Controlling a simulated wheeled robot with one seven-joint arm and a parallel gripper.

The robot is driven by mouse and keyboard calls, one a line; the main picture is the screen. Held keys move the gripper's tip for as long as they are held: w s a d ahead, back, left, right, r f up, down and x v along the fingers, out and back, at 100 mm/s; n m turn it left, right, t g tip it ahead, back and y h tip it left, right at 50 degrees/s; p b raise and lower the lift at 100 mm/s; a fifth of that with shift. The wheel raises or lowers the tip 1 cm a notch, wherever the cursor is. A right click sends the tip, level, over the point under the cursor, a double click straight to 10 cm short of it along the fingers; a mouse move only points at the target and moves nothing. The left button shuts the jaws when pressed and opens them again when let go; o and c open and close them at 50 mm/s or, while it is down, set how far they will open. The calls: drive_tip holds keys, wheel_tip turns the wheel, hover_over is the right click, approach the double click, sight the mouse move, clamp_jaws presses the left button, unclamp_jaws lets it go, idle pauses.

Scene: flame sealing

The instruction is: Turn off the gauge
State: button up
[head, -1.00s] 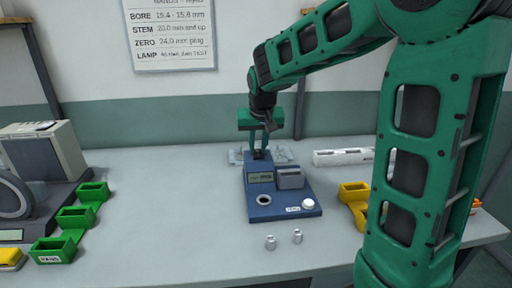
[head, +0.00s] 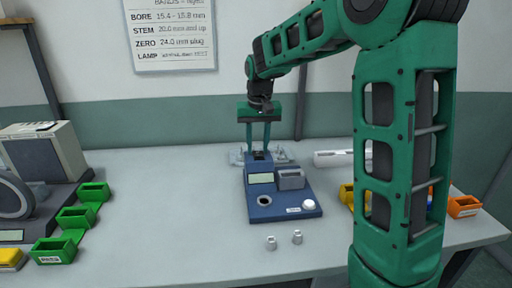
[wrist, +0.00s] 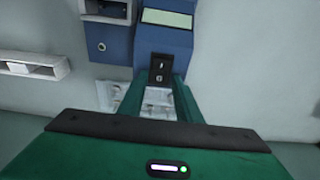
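The gauge (head: 284,206) is a blue box on the bench with a pale green display (head: 261,178), which looks blank in the head view. The display also looks blank in the wrist view (wrist: 167,19). A black rocker switch (wrist: 160,70) sits on the gauge's back end, toward the wall. My gripper (head: 258,148) points down over that end, its two green fingers apart. In the wrist view the fingertips (wrist: 163,82) lie either side of the switch, with nothing between them. I cannot tell whether they touch the gauge.
Two small metal plugs (head: 284,240) stand in front of the gauge. Clear bags lie behind it (head: 238,156). A white rack (head: 333,158) is to the right. Green bins (head: 75,217) stand at left, and an orange bin (head: 464,207) at right. The bench between the green bins and gauge is clear.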

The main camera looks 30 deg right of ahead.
sight(258, 154)
drive_tip(key=shift+o, duration=0.3)
wheel_tip(258, 154, up, 11)
drive_tip(key=s, duration=0.1)
drive_tip(key=shift+s+a+f, duration=0.15)
drive_tip(key=shift+a+f, duration=0.05)
idle(0.6)
drive_tip(key=s+d+f+m+g, duration=0.1)
drive_tip(key=s+d+f, duration=0.25)
drive_tip(key=s, duration=0.65)
drive_tip(key=s+d+f+m, duration=0.1)
drive_tip(key=s+d+f, duration=0.25)
drive_tip(key=s, duration=0.65)
drive_tip(key=shift+m+g+y, duration=0.3)
drive_tip(key=s+f, duration=0.2)
drive_tip(key=s, duration=0.3)
drive_tip(key=s+f, duration=0.3)
drive_tip(key=s, duration=0.2)
drive_tip(key=s+f, duration=0.2)
drive_tip(key=s, duration=0.3)
drive_tip(key=shift+s+d+f, duration=0.25)
drive_tip(key=shift+s+f, duration=0.15)
